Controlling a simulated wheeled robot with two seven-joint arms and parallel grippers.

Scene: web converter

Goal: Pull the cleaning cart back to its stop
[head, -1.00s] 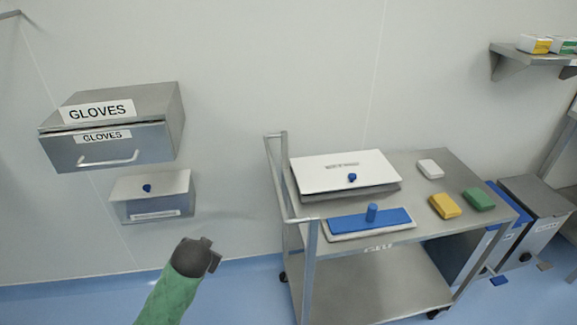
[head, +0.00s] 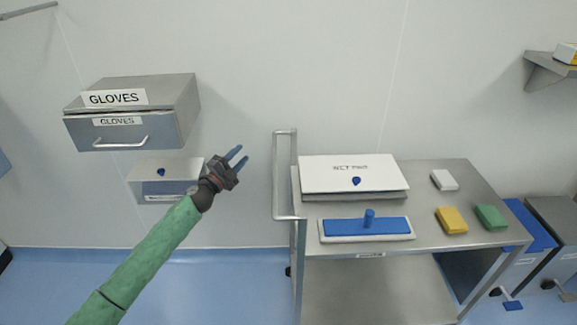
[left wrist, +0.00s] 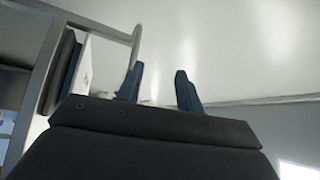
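The cleaning cart (head: 455,180) is a two-level steel trolley standing against the wall at the centre right of the head view. Its push handle (head: 275,175) is an upright steel loop at the cart's left end. My left gripper (head: 239,157) is open and empty, a short way left of the handle, with its fingers pointing towards the upper right. In the left wrist view its two blue fingers (left wrist: 160,88) are apart with nothing between them, and the handle (left wrist: 137,40) shows just beyond the left finger. I cannot tell whether they touch. My right gripper is not in view.
The cart top carries a white-lidded box (head: 345,172), a blue mop head (head: 365,228), and white, yellow (head: 451,221) and green blocks. A glove dispenser (head: 130,115) and a smaller box (head: 150,184) hang on the wall at left. Bins (head: 525,240) stand right of the cart.

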